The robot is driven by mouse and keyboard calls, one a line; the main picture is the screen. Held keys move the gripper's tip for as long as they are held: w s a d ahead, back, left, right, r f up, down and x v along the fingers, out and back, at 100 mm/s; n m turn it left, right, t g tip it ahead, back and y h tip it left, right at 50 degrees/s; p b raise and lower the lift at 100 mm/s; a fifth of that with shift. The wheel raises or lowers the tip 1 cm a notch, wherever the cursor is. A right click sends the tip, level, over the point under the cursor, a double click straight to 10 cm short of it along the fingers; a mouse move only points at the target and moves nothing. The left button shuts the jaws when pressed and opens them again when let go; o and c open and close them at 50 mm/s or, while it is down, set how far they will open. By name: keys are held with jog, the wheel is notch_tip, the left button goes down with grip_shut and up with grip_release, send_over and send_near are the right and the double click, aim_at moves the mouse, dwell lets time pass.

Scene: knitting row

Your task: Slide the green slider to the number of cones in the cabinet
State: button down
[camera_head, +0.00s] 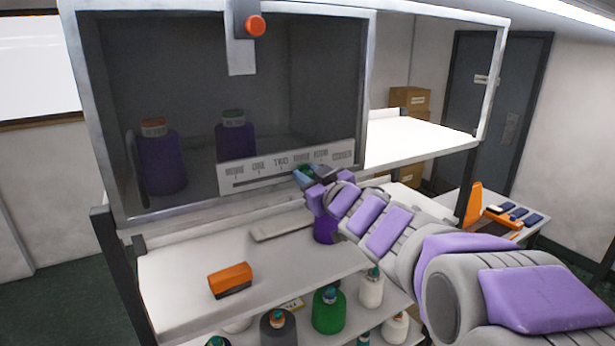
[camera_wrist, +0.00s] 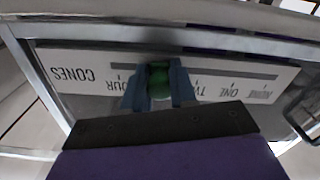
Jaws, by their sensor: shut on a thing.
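The cabinet (camera_head: 120,100) has a dark glass front. Two purple cones (camera_head: 160,165) (camera_head: 236,142) show through it, with orange and green tops; part of the inside is dark. A white scale plate (camera_head: 235,172) on its lower front reads NONE, ONE, TWO, a label hard to read, FOUR, CONES. The wrist view shows this plate (camera_wrist: 70,60) upside down. My gripper (camera_head: 305,174) is at the plate, its fingers shut around the round green slider (camera_wrist: 159,80). The slider sits between the TWO and FOUR marks, about at THREE, whose label is hidden in the wrist view.
An orange-topped block (camera_head: 231,278) lies on the white shelf (camera_head: 180,290) below the cabinet. Several bottle-like cones, one green (camera_head: 328,312), stand on a lower shelf. An orange-red knob (camera_head: 255,26) sits at the cabinet's top. A side table (camera_head: 465,205) with small items stands right.

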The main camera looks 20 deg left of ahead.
aim_at(283, 175)
jog(key=shift+f, duration=0.15)
jog(key=s+a, duration=0.1)
jog(key=s, duration=0.1)
jog(key=s+a, duration=0.2)
jog(key=shift+a+f+b, duration=0.1)
jog(key=shift+a+b, duration=0.1)
jog(key=shift+b, duration=0.1)
jog(key=shift+w+d, duration=0.1)
jog(key=c, duration=1.3)
grip_release()
jog(key=shift+d, duration=0.15)
jog(key=o, duration=0.4)
jog(key=shift+s+d+r, duration=0.2)
jog(key=shift+d+r, duration=0.1)
jog(key=shift+d, duration=0.15)
jog(key=shift+w+a, duration=0.15)
